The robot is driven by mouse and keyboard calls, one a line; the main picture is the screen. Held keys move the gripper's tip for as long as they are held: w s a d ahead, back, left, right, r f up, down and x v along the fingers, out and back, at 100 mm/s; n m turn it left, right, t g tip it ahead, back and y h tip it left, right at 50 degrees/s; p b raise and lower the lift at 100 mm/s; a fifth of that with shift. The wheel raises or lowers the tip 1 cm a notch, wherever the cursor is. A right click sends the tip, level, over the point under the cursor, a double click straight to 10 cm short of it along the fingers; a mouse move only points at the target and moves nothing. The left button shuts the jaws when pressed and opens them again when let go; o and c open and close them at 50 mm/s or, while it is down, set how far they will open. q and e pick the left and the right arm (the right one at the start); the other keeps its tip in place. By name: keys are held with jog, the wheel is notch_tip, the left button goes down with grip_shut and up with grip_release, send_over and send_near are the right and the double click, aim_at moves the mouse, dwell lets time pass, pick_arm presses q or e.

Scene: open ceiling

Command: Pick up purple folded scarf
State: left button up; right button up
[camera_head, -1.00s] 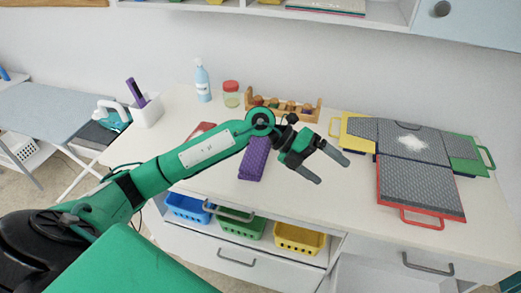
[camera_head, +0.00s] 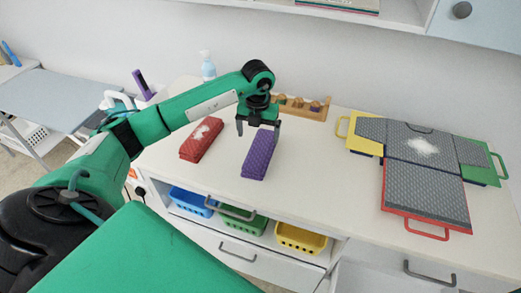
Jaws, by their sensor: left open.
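The purple folded scarf (camera_head: 258,157) lies on the white counter, a narrow textured bundle running away from me. My left gripper (camera_head: 258,130) points down over its far end, with its two fingers spread, one to each side. I cannot tell whether the fingers touch the scarf. A red folded cloth (camera_head: 201,141) with a white patch lies to the left of the scarf. My right gripper is not in view.
Grey textured boards with yellow, green and red handles (camera_head: 425,185) cover the counter's right. A wooden rack (camera_head: 305,107) and a spray bottle (camera_head: 207,68) stand behind. Blue, green and yellow baskets (camera_head: 300,238) sit below the counter. Counter between scarf and boards is clear.

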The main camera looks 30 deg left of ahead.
aim_at(260, 148)
pick_arm(q)
notch_tip(260, 148, down, 2)
jog(key=f+p, duration=0.2)
jog(key=f, duration=0.2)
jog(key=shift+w+d+f+p, duration=0.2)
jog(key=shift+d+f+p, duration=0.1)
jog(key=shift+p, duration=0.1)
jog(key=shift+f, duration=0.5)
jog(key=c, duration=1)
jog(key=shift+c, duration=0.7)
jog(key=shift+r, duration=0.1)
